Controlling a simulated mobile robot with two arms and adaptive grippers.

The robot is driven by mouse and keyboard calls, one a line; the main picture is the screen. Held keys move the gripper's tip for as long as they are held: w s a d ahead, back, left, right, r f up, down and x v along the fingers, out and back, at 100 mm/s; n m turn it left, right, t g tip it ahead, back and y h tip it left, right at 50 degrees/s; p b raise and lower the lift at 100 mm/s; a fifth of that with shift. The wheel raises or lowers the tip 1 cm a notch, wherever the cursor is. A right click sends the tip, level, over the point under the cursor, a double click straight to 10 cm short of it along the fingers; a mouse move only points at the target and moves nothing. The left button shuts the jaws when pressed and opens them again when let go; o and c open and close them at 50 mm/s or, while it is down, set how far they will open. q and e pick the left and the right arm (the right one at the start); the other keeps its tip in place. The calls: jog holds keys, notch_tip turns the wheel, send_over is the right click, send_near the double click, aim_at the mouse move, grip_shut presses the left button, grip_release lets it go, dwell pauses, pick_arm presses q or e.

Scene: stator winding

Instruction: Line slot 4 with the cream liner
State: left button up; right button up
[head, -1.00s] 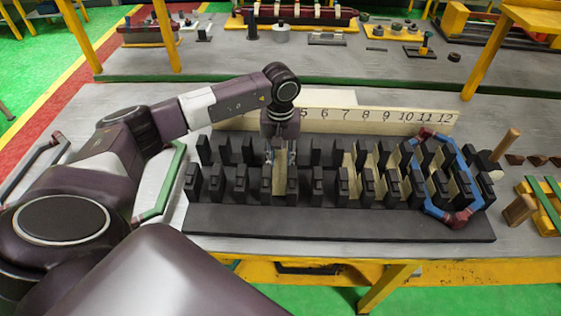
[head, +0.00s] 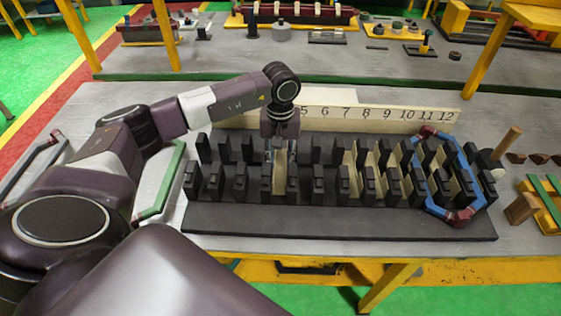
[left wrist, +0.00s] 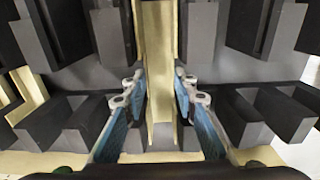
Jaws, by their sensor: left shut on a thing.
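The cream liner (head: 279,181) is a narrow channel strip. It lies lengthwise between the black teeth of the stator block (head: 330,220), in what counts as slot 4 from the left. My left gripper (head: 281,157) points down over its rear part, shut on it. In the left wrist view, the blue-padded fingers (left wrist: 158,92) stand on both sides of the liner (left wrist: 160,60). Whether the liner sits fully on the slot floor is hard to tell. My right gripper is not in view.
A number board (head: 380,114) stands behind the block; my arm hides its low numbers. Other cream liners (head: 382,160) line several slots further right. A blue and red coil (head: 437,211) sits around the right-end teeth. A green-sided coil (head: 168,185) lies left of the block.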

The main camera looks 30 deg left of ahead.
pick_arm(q)
jog(key=shift+f, duration=0.1)
dwell(0.3)
jog(key=o, duration=0.9)
jog(key=shift+o, duration=0.2)
jog(key=shift+r, duration=0.8)
